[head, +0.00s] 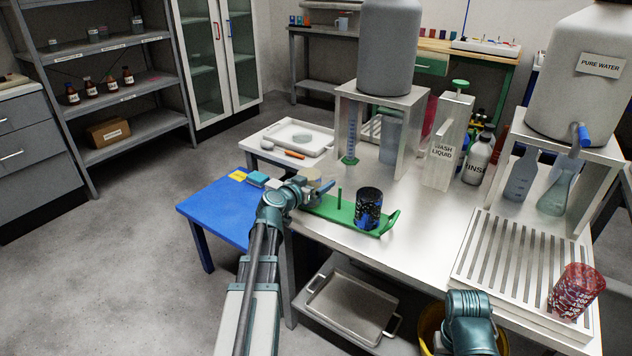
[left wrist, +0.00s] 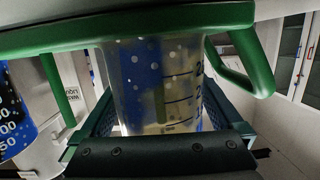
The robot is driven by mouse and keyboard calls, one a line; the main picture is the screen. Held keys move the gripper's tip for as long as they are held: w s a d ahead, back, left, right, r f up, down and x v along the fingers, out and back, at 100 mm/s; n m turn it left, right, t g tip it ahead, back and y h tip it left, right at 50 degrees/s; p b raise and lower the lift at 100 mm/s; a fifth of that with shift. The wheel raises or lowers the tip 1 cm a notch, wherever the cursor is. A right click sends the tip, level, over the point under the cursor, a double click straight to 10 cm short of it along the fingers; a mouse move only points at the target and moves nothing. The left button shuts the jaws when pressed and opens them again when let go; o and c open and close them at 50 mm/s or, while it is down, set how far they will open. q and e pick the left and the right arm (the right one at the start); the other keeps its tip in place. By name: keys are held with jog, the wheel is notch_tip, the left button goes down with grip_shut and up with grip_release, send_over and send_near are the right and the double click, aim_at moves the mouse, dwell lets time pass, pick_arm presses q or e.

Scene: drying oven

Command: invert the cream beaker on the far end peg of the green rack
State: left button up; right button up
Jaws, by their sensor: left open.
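The green rack (head: 345,212) lies on the steel bench; it also shows along the top of the left wrist view (left wrist: 150,25). The translucent cream beaker (left wrist: 160,90) stands mouth against the rack at the end by a handle, with a green peg faintly visible inside it. In the head view the beaker (head: 312,174) is partly hidden by my left arm. My left gripper (head: 312,190) is open, its fingers on either side of the beaker in the left wrist view (left wrist: 160,125). A bare peg (head: 339,195) stands in the middle. My right gripper is out of view.
A dark blue beaker (head: 368,203) sits inverted at the rack's other end. A red beaker (head: 577,290) is on the slatted drainer (head: 505,262) at right. A steel stand (head: 400,130) rises behind the rack. A blue side table (head: 215,212) is at left.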

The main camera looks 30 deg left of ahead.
pick_arm(q)
jog(key=p+v, duration=0.3)
jog(key=v, duration=1)
jog(key=shift+s, duration=0.4)
